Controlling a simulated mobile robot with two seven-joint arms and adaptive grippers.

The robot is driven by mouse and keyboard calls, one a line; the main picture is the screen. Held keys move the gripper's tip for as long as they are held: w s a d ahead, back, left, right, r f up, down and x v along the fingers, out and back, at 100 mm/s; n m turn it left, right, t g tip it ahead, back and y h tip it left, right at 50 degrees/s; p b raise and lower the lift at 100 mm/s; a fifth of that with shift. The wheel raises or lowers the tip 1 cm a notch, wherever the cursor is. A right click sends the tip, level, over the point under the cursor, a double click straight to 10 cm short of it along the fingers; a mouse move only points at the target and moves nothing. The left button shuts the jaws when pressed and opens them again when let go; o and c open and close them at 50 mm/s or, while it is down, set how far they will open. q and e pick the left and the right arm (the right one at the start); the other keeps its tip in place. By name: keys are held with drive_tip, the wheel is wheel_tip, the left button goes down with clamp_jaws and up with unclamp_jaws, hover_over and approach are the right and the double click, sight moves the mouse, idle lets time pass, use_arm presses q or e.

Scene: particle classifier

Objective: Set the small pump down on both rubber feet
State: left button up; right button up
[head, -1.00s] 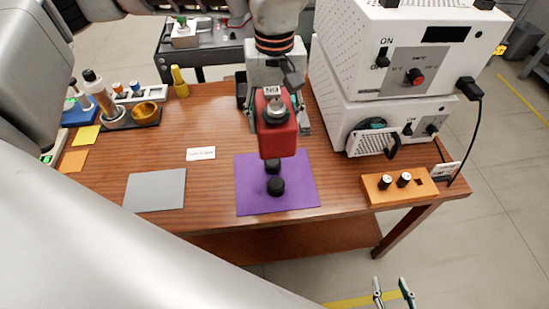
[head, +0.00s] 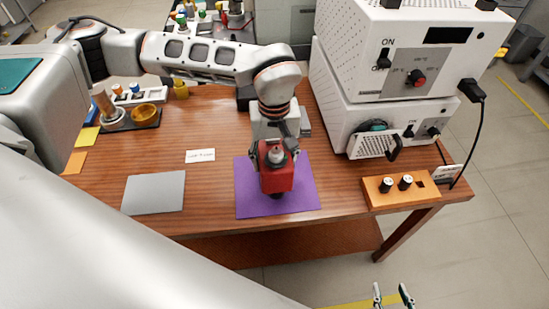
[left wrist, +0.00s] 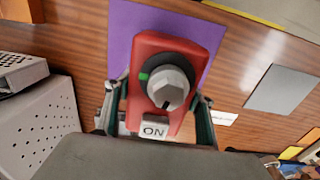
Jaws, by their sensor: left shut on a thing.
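The small pump is a red block (head: 277,179) with a grey knob on top, over the purple mat. In the left wrist view the red pump (left wrist: 172,62) shows its knob, a green mark and an ON label. My left gripper (head: 274,158) is shut on the pump from both sides; its fingers flank the pump in the left wrist view (left wrist: 157,108). A dark sliver of one rubber foot (head: 277,195) shows under the pump's near edge; the other foot is hidden. I cannot tell whether the pump touches them. My right gripper (head: 391,291) is open and empty, beyond the table's front edge.
The purple mat (head: 305,197) lies near the table's front edge. A grey mat (head: 154,192) and a white card (head: 200,156) are left of it. White machines (head: 375,125) and an orange block with knobs (head: 400,190) stand right. Bare wood lies between.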

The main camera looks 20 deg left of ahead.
idle(0.3)
use_arm(q)
drive_tip(key=o, duration=1.7)
drive_tip(key=shift+f, duration=0.1)
wheel_tip(320, 180, up, 12)
drive_tip(key=shift+r+p, duration=0.2)
drive_tip(key=shift+p, duration=0.15)
